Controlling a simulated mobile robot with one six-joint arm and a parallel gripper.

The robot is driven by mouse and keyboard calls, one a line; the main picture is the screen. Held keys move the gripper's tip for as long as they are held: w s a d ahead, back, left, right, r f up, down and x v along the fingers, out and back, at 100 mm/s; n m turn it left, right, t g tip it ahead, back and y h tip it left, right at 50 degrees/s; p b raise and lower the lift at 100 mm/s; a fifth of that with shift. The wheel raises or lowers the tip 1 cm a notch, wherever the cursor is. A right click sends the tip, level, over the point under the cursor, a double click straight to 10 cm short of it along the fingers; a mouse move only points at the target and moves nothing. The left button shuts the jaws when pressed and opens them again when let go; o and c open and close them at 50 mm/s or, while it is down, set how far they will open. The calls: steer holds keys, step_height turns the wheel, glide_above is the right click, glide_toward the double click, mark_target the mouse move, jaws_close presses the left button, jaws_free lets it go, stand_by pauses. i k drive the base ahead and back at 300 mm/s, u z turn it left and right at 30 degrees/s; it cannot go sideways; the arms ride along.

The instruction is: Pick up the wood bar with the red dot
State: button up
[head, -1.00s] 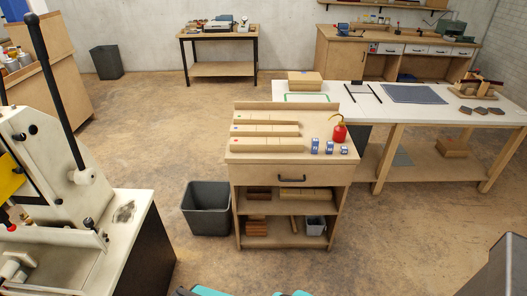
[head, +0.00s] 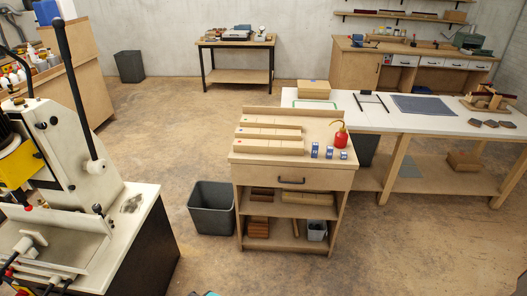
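Three long pale wood bars lie side by side on top of a wooden cart (head: 325,167). The front bar (head: 270,147) has a tiny dot at its left end that looks reddish. The middle bar (head: 270,134) has a bluish mark at its left end, and the rear bar (head: 272,123) a greenish one. These marks are very small, so their colours are hard to tell. Nothing touches the bars.
A grey bin (head: 212,210) stands left of the cart. A machine (head: 85,160) fills the left side. A white-topped bench (head: 440,122) stands behind right. The floor in front is open.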

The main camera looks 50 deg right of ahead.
mark_target(295, 148)
steer(key=z, duration=0.15)
steer(key=i, duration=0.95)
steer(key=u, duration=0.05)
